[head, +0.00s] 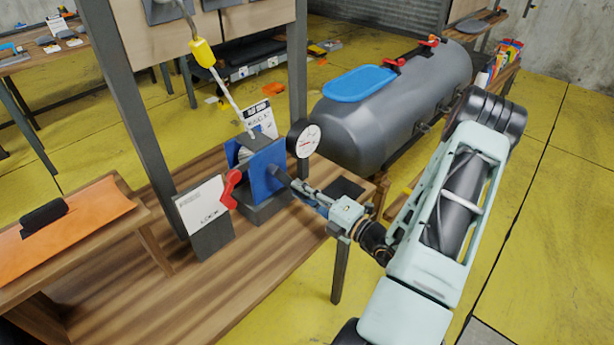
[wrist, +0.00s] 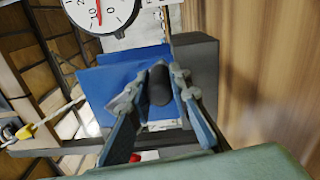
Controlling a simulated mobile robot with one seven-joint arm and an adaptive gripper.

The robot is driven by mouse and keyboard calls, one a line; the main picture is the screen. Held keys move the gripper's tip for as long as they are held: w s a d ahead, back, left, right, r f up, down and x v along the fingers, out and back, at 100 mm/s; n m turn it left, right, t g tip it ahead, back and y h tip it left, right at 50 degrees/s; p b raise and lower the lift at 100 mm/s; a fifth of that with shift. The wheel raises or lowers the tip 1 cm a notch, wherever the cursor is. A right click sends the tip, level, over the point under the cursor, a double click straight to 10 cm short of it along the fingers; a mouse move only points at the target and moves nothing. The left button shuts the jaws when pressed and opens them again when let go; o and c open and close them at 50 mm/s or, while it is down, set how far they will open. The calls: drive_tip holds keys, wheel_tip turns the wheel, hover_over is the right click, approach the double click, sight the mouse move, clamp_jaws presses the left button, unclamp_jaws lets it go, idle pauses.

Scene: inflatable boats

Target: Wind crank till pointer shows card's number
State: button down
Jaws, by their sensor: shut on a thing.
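A blue winch housing (head: 264,168) stands on a dark base on the wooden bench. My gripper (head: 298,186) reaches it from the right, its fingers closed around the dark crank handle, which shows between the fingertips in the wrist view (wrist: 158,84). A round white gauge (head: 305,139) with a red pointer stands behind the winch; its lower part shows in the wrist view (wrist: 102,12), with the pointer near the lower numbers. A white card (head: 262,117) stands behind the winch, its print too small to read. A red lever (head: 231,188) is on the winch's left.
A white sign (head: 203,204) on a dark block stands left of the winch. A rope with a yellow fitting (head: 202,53) runs down to the winch. Dark posts (head: 135,110) rise behind. A grey inflatable tube (head: 390,110) lies beyond the bench. The bench front (head: 210,300) is clear.

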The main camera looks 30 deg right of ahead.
drive_tip(key=shift+s+a+f+m+p, duration=0.25)
drive_tip(key=shift+a+m+p, duration=0.35)
drive_tip(key=shift+m, duration=0.3)
drive_tip(key=shift+s+a+f+m+p, duration=0.2)
drive_tip(key=shift+a+m+p, duration=0.25)
drive_tip(key=shift+a+m, duration=0.35)
drive_tip(key=shift+s+a+f+m+p, duration=0.25)
drive_tip(key=shift+a+m+p, duration=0.3)
drive_tip(key=shift+m, duration=0.45)
drive_tip(key=c, duration=1.8)
unclamp_jaws()
drive_tip(key=shift+o, duration=0.2)
drive_tip(key=shift+s+d, duration=0.1)
drive_tip(key=v, duration=1.1)
drive_tip(key=shift+s, duration=0.4)
drive_tip(key=shift+d+r, duration=0.1)
